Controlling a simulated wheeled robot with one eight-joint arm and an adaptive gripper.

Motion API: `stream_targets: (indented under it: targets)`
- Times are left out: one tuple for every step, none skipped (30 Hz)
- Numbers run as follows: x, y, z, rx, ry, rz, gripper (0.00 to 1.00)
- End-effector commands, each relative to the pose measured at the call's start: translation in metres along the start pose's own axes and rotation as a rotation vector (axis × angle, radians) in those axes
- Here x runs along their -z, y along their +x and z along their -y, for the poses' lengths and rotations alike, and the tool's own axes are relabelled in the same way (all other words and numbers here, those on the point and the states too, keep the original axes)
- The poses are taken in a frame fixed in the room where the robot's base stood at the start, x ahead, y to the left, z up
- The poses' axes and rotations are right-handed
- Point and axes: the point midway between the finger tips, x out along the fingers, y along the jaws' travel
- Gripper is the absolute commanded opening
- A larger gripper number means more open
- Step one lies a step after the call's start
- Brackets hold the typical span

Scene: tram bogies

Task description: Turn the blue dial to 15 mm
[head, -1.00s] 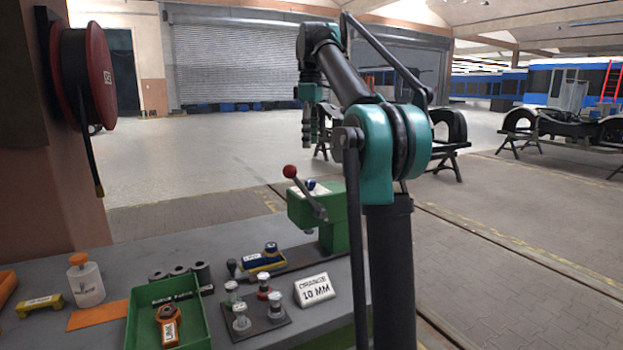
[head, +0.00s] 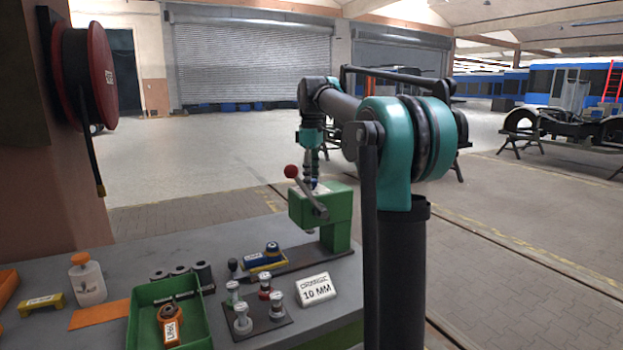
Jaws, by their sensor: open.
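A green bench press (head: 340,222) stands at the back of the workbench, with a lever ending in a red ball (head: 291,171). A small blue knob (head: 315,184) on its top is mostly hidden by my gripper. My gripper (head: 311,176) points down right over the press top; it is open, and I cannot tell whether it touches the knob. A blue piece with a dark blue round knob (head: 272,248) and a yellow base lies on the dark plate left of the press. I cannot read any dial scale from here.
A sign reading "ORANGE 10 MM" (head: 316,290) stands at the bench's right. Left of it are a plate of silver-topped pegs (head: 262,325), a green tray (head: 143,333) holding an orange tool, and a white bottle (head: 87,280). Open floor lies behind the bench.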

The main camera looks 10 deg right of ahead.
Motion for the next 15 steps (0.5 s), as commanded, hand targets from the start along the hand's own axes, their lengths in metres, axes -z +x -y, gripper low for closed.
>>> stream_targets:
  targets:
    - [0.0, 0.0, 0.0, 0.0, 0.0, 0.0, 0.51]
    - [0.0, 0.0, 0.0, 0.0, 0.0, 0.0, 0.51]
    - [0.0, -0.0001, 0.0, 0.0, 0.0, 0.0, 0.51]
    - [0.0, -0.0001, 0.0, 0.0, 0.0, 0.0, 0.51]
    - [0.0, -0.0002, 0.0, 0.0, 0.0, 0.0, 0.5]
    - [0.0, -0.0002, 0.0, 0.0, 0.0, 0.0, 0.45]
    - [0.0, -0.0002, 0.0, 0.0, 0.0, 0.0, 0.41]
    - [0.0, -0.0002, 0.0, 0.0, 0.0, 0.0, 0.37]
    - [0.0, -0.0002, 0.0, 0.0, 0.0, 0.0, 0.32]
    - [0.0, -0.0002, 0.0, 0.0, 0.0, 0.0, 0.29]
    - [0.0, -0.0003, 0.0, 0.0, 0.0, 0.0, 0.25]
    - [0.0, -0.0003, 0.0, 0.0, 0.0, 0.0, 0.2]
    - [0.0, -0.0003, 0.0, 0.0, 0.0, 0.0, 0.16]
    - [0.0, -0.0003, 0.0, 0.0, 0.0, 0.0, 0.13]
    - [0.0, -0.0003, 0.0, 0.0, 0.0, 0.0, 0.08]
